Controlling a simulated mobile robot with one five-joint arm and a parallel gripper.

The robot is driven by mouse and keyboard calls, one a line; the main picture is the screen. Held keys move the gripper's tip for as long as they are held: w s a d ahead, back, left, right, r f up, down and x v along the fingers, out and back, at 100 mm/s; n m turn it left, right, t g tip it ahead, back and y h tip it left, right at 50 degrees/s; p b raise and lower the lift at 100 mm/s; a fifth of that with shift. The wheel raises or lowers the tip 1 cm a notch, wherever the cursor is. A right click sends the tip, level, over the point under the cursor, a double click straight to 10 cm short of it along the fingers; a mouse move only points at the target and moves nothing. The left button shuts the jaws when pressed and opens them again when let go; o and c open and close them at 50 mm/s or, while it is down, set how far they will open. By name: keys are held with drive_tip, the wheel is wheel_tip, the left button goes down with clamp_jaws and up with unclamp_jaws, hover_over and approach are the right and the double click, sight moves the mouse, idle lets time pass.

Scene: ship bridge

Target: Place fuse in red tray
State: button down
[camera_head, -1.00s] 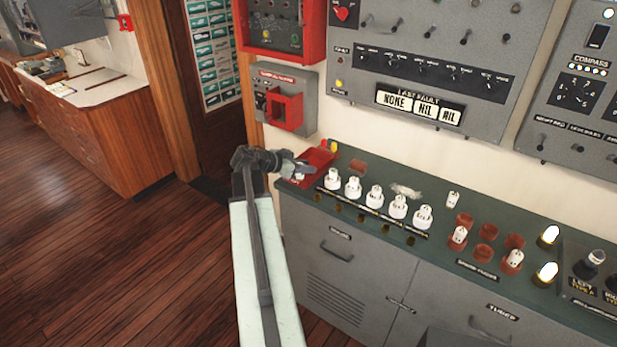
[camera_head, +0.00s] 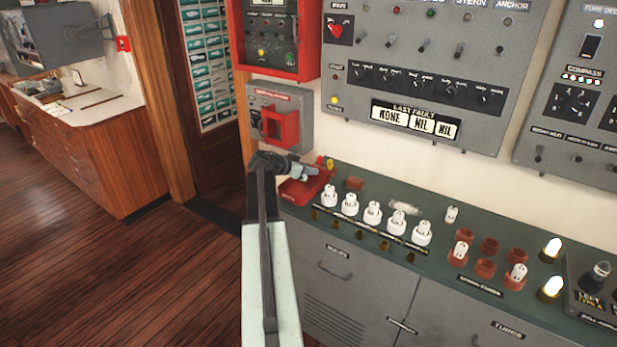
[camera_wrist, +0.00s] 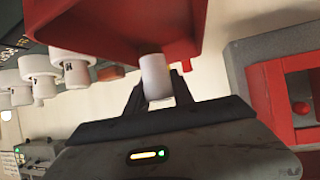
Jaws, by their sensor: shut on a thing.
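The red tray (camera_head: 293,192) sits at the left end of the green counter. It also shows large at the top of the wrist view (camera_wrist: 110,22). My gripper (camera_head: 312,173) is over the tray in the head view. In the wrist view my gripper (camera_wrist: 157,92) is shut on a white cylindrical fuse (camera_wrist: 155,76), which overlaps the tray's near edge in the picture. I cannot tell whether the fuse touches the tray. In the head view the fuse is too small to make out clearly.
Several white fuses (camera_head: 372,216) stand in a row right of the tray. Red-brown sockets (camera_head: 490,245) and lit lamps (camera_head: 552,249) are farther right. A grey box with a red frame (camera_head: 281,126) hangs on the wall behind the tray. Open floor lies to the left.

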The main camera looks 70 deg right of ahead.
drive_tip(key=f+b, duration=0.1)
drive_tip(key=d+f+b, duration=0.1)
drive_tip(key=f+b, duration=0.1)
drive_tip(key=shift+d+f, duration=0.1)
drive_tip(key=shift+f, duration=0.2)
drive_tip(key=shift+f+b, duration=0.25)
drive_tip(key=shift+b, duration=0.3)
drive_tip(key=shift+r, duration=0.25)
drive_tip(key=shift+f, duration=0.2)
drive_tip(key=c, duration=1.1)
unclamp_jaws()
drive_tip(key=shift+r, duration=0.1)
